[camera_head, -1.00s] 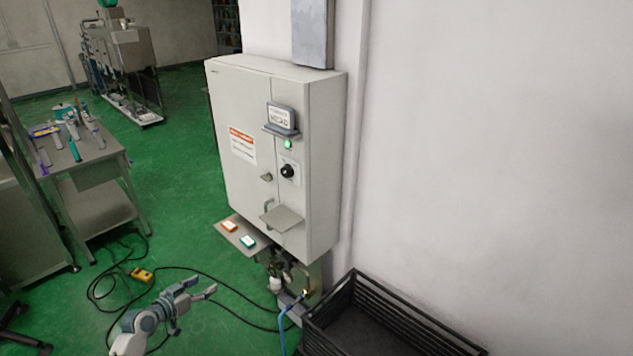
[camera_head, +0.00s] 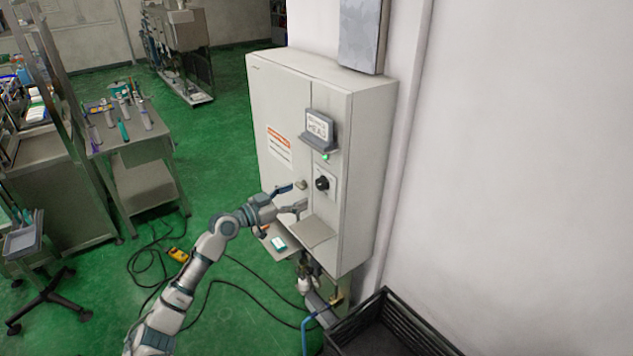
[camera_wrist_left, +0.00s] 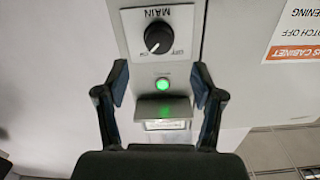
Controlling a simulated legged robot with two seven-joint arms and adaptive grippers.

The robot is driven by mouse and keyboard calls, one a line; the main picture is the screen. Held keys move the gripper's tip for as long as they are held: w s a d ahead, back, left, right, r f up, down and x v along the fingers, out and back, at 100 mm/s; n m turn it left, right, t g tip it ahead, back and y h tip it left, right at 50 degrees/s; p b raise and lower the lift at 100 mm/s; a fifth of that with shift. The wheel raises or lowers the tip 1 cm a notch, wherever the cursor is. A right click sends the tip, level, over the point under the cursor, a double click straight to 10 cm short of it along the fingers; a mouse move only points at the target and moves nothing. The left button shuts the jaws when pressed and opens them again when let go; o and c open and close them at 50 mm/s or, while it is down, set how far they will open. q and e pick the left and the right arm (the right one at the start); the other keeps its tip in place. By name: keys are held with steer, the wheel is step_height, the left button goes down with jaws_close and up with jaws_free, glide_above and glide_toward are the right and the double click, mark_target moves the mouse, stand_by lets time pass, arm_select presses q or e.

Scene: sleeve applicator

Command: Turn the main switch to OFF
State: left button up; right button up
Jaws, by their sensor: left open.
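The main switch is a round black knob (camera_head: 322,183) on a pale plate on the front of the grey cabinet (camera_head: 285,120). In the left wrist view the knob (camera_wrist_left: 158,38) appears upside down under the MAIN label. Its white mark seems to lean to the lower left, towards the small ON text; the OFF text is at lower right. My left gripper (camera_head: 298,197) is in front of the cabinet, just left of and slightly below the knob.
A green lamp (camera_head: 325,157) is lit above the knob, under a small display (camera_head: 320,128). A small shelf (camera_head: 312,232) juts out below the knob. A black crate (camera_head: 385,325) stands at lower right. Cables lie on the green floor.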

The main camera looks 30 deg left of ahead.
mark_target(318, 185)
arm_select(q)
steer(key=p+x, duration=0.1)
steer(key=x, duration=0.6)
steer(key=shift+w+r+p, duration=0.1)
steer(key=shift+p, duration=0.3)
steer(key=shift+w+d, duration=0.3)
steer(key=shift+w, duration=0.05)
steer(key=shift+s+a, duration=0.1)
steer(key=shift+a, duration=0.05)
steer(key=c, duration=1.1)
